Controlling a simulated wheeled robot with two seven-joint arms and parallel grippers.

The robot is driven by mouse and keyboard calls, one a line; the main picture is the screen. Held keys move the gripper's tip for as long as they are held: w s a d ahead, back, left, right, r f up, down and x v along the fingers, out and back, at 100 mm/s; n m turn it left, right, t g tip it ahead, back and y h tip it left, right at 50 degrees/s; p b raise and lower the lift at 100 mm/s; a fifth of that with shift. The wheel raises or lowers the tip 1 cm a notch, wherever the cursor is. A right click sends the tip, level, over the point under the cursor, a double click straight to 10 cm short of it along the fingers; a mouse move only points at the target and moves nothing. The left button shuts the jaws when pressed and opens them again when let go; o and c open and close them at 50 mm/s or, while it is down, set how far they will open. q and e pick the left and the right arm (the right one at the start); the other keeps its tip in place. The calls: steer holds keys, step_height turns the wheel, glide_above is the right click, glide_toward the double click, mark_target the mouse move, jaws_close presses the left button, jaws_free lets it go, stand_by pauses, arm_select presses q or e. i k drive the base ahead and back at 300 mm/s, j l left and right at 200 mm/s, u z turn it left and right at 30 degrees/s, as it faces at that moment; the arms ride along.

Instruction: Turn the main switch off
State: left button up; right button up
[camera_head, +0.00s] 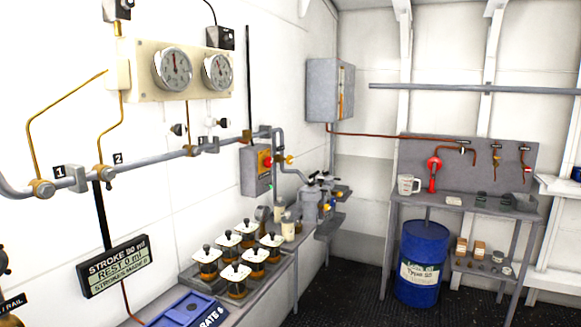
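A grey box with a red and yellow switch (265,160) on its face hangs on the left wall, just below the grey pipe. It looks like the main switch, but no readable label confirms this. The switch handle is too small to tell which way it points. A larger grey wall cabinet (322,90) hangs further back near the corner, with a yellowish strip on its side. Neither of my grippers shows in the head view.
Below the switch box, a narrow bench holds a tray (190,281) of several lidded jars, a blue tray (180,312) and metal fittings (318,200). Two gauges (173,69) hang above the pipe. A blue drum (421,262) stands under the back bench. Dark floor lies between.

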mark_target(268, 162)
steer(key=i+l, duration=0.2)
steer(key=i, duration=0.3)
steer(key=i+l+z, duration=0.1)
steer(key=i+l, duration=0.15)
steer(key=i, duration=0.2)
steer(key=i+l, duration=0.15)
steer(key=i, duration=0.35)
steer(key=i+l+z, duration=0.1)
steer(key=i, duration=0.35)
steer(key=l, duration=0.1)
